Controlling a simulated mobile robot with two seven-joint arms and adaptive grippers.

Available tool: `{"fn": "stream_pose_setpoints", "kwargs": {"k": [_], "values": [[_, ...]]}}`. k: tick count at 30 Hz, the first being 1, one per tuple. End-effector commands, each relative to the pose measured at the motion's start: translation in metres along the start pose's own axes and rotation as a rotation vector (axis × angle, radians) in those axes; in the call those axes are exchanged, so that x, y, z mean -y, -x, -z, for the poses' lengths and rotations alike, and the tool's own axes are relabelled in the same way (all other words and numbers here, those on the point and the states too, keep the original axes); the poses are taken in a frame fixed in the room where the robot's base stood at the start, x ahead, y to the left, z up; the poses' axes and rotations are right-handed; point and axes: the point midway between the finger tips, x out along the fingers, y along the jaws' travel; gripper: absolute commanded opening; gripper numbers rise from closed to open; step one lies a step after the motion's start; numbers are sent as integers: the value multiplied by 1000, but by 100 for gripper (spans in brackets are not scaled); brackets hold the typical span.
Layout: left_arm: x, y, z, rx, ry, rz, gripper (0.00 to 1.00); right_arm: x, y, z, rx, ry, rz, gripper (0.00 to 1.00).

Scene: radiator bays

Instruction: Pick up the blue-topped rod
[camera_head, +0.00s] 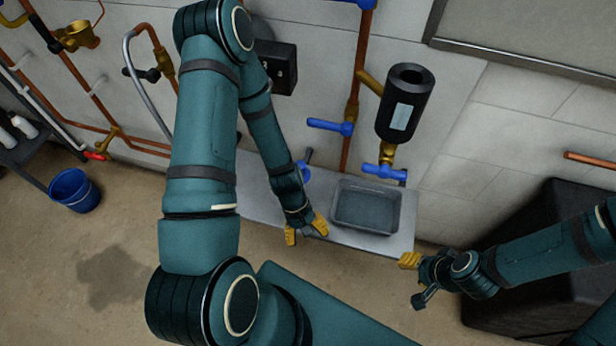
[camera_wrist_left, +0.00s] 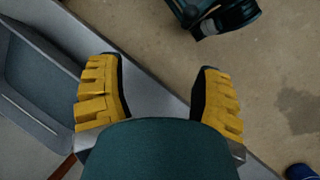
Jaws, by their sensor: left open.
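My left gripper (camera_head: 305,231) is open over the front edge of the grey metal shelf, with its yellow fingers apart. In the left wrist view its two fingers (camera_wrist_left: 160,96) are spread, with bare shelf and floor beyond them and nothing seen between them. A small blue piece (camera_head: 304,172) shows partly behind my left forearm at the back of the shelf; I cannot tell if it is the blue-topped rod. No rod is clear in the left wrist view. My right gripper (camera_head: 410,262) is right of the shelf's front corner; its jaw opening is unclear.
A grey tray (camera_head: 342,212) sits on the shelf (camera_head: 402,236), right of my left gripper. Above it are a black cylinder (camera_head: 404,103) and blue-handled valves (camera_head: 384,172) on copper pipes. A blue bucket (camera_head: 74,189) stands on the floor at left. A black box (camera_head: 545,215) is at right.

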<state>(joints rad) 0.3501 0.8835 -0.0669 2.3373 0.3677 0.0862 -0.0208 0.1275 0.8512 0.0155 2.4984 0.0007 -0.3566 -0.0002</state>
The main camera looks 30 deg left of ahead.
Motion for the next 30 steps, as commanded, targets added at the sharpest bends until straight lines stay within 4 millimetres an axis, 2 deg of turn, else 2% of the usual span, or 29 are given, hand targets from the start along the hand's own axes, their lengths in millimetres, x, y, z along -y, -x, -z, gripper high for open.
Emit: {"fn": "stream_pose_setpoints", "kwargs": {"k": [1,3,7,13,18,21,25,30], "values": [[14,6,4,66,144,-22,66,2,6,0,2,0,0,47],[26,13,9,163,335,-77,66,4,11,-1,5,-1,0,47],[40,33,26,327,665,-254,66,7,19,-2,9,0,1,47],[64,80,79,471,1037,-640,66,11,30,-3,15,-2,1,47],[89,114,114,493,1170,-891,66,13,34,-4,18,-2,1,47],[97,122,123,494,1196,-960,66,13,35,-4,18,-2,1,47],[88,118,127,497,1202,-979,66,12,33,-4,18,-2,1,47],[61,100,132,498,1200,-976,66,11,29,-4,16,-2,1,47]]}}
